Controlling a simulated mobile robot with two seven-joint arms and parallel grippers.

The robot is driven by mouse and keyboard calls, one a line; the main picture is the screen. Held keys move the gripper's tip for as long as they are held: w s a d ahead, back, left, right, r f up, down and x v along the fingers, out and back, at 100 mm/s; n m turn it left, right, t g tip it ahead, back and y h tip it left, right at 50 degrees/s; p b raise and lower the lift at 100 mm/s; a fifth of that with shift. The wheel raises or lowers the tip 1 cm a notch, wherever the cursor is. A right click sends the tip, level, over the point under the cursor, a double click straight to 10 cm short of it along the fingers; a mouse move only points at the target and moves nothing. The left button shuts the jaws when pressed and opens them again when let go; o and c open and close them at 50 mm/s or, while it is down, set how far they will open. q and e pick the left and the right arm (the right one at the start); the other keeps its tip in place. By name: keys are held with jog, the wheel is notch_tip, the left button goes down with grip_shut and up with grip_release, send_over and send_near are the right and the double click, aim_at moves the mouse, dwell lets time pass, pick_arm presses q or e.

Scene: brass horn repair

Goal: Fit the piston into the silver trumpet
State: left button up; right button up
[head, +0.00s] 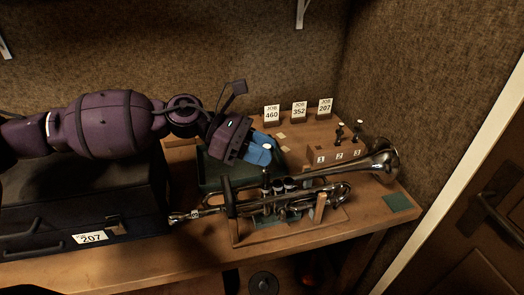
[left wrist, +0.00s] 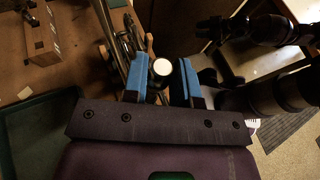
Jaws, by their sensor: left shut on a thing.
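The silver trumpet (head: 330,190) lies on a wooden stand (head: 318,209) on the bench, its bell toward the right. My left gripper (head: 258,152) is above its valve section, with blue fingers shut on a piston (head: 266,178). The piston hangs upright, its lower end at the valve casings beside two capped valves (head: 284,185). I cannot tell whether its tip is inside a casing. In the left wrist view the piston's white top (left wrist: 162,67) shows between the fingers (left wrist: 163,82), with the trumpet (left wrist: 122,35) behind. My right gripper is not seen.
A wooden block (head: 330,155) numbered 1 to 3 holds two pistons (head: 348,131). Job cards (head: 299,110) stand behind. A dark green tray (head: 215,175) lies behind the trumpet, a black case (head: 80,205) tagged 207 at left. A green cloth (head: 397,203) lies near the right edge.

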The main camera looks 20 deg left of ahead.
pick_arm(q)
jog(key=shift+r, duration=0.6)
jog(key=shift+r+p, duration=0.3)
jog(key=shift+p, duration=0.1)
jog(key=shift+r, duration=0.15)
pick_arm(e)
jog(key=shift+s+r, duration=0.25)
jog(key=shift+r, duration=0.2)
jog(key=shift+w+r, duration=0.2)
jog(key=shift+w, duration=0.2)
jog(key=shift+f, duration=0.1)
pick_arm(q)
jog(key=shift+g+b, duration=0.3)
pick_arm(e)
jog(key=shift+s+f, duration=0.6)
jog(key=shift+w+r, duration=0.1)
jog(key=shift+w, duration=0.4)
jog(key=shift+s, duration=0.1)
